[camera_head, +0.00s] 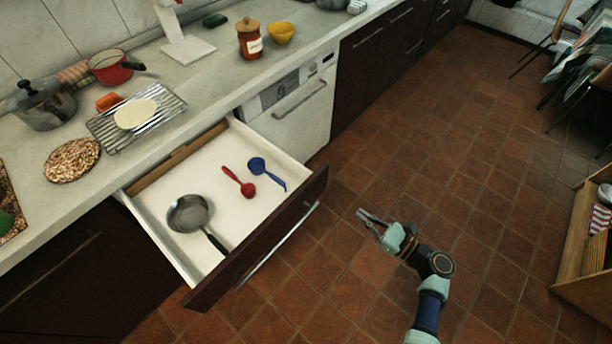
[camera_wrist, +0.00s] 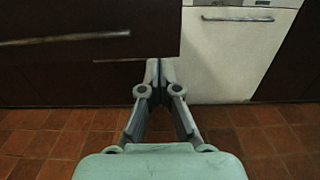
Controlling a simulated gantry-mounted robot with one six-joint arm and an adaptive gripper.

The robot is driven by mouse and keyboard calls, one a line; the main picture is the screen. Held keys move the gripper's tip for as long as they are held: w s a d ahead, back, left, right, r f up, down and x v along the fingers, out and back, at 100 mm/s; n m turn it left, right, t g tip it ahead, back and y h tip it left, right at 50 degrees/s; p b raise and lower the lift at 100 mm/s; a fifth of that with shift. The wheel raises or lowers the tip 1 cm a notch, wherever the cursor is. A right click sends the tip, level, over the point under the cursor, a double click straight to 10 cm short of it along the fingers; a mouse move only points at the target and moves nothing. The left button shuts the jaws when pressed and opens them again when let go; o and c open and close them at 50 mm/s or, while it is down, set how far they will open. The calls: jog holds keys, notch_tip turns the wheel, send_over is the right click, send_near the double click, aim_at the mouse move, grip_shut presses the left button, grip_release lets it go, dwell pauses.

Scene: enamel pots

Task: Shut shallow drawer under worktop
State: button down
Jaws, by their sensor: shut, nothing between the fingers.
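The shallow drawer (camera_head: 222,224) under the worktop is pulled well out in the head view. It has a white inside, a dark brown front and a long metal handle (camera_head: 279,245). A grey ladle or strainer (camera_head: 188,213), a red spoon (camera_head: 239,181) and a blue spoon (camera_head: 267,173) lie in it. My gripper (camera_head: 362,217) is shut and empty, out in front of the drawer and to the right of its front's right end. In the wrist view the drawer front (camera_wrist: 90,22) fills the upper left, and my gripper's fingertips (camera_wrist: 159,66) show near its lower right corner.
The worktop (camera_head: 215,75) holds a red pan (camera_head: 110,67), a wire rack (camera_head: 160,127), an orange jar (camera_head: 249,45) and a yellow bowl (camera_head: 281,33). A white dishwasher (camera_head: 296,113) is right of the drawer. A wooden shelf unit (camera_head: 575,246) stands far right. Tiled floor (camera_head: 420,140) is clear between.

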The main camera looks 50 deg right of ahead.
aim_at(321, 186)
jog(key=shift+s+d+f, duration=0.1)
jog(key=shift+s, duration=0.15)
jog(key=w+b, duration=0.5)
jog(key=w, duration=0.7)
jog(key=shift+w+f, duration=0.1)
jog(key=shift+w, duration=0.25)
jog(key=shift+w+b, duration=0.3)
jog(key=shift+w, duration=0.15)
